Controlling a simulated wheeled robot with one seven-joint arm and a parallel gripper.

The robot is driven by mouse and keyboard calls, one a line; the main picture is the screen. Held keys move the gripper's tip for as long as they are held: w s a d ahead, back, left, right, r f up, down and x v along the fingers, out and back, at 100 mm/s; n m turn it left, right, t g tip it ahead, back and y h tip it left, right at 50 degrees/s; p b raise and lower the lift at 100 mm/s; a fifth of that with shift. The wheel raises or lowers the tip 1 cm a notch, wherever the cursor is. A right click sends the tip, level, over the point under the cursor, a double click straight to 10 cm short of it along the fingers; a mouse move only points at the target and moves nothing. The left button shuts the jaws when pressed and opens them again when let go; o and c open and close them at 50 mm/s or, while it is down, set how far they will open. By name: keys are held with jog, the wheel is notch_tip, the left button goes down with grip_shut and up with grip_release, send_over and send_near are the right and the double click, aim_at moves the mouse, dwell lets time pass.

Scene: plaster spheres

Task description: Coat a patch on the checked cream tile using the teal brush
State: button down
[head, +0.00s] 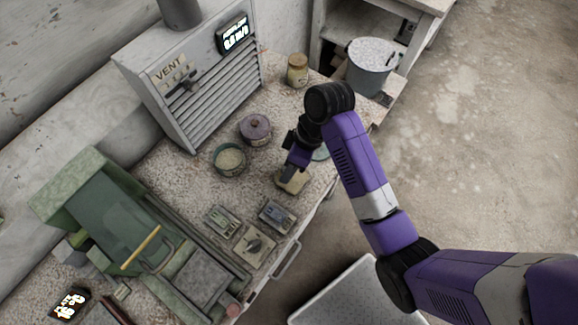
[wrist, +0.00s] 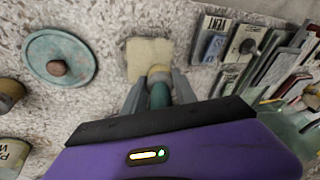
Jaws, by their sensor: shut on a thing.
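The cream tile (head: 292,184) lies on the speckled bench under my gripper. It also shows in the wrist view (wrist: 147,52) as a plain pale square; I cannot make out checks or a coated patch on it. My gripper (head: 297,163) is shut on the teal brush (wrist: 158,96); its fingers show in the wrist view (wrist: 157,94). The brush's teal handle sits between the fingers, and its pale tan end points toward the tile's near edge. I cannot tell whether the brush touches the tile. In the head view the gripper hides the brush.
A teal lid with a brown knob (wrist: 60,58) lies left of the tile in the wrist view. An open green pot (head: 230,161) and a lidded purple pot (head: 256,128) stand nearby. Small switch panels (head: 277,214) lie nearer the green machine (head: 120,225). A vent box (head: 195,80) stands behind.

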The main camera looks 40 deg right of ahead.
jog(key=shift+f, duration=0.3)
jog(key=shift+s, duration=0.1)
jog(key=shift+s+d, duration=0.25)
jog(key=shift+s, duration=0.6)
jog(key=shift+w, duration=0.1)
jog(key=shift+w+a, duration=0.3)
jog(key=shift+w, duration=0.6)
jog(key=shift+w+a, duration=0.25)
jog(key=shift+w, duration=0.6)
jog(key=shift+s, duration=0.1)
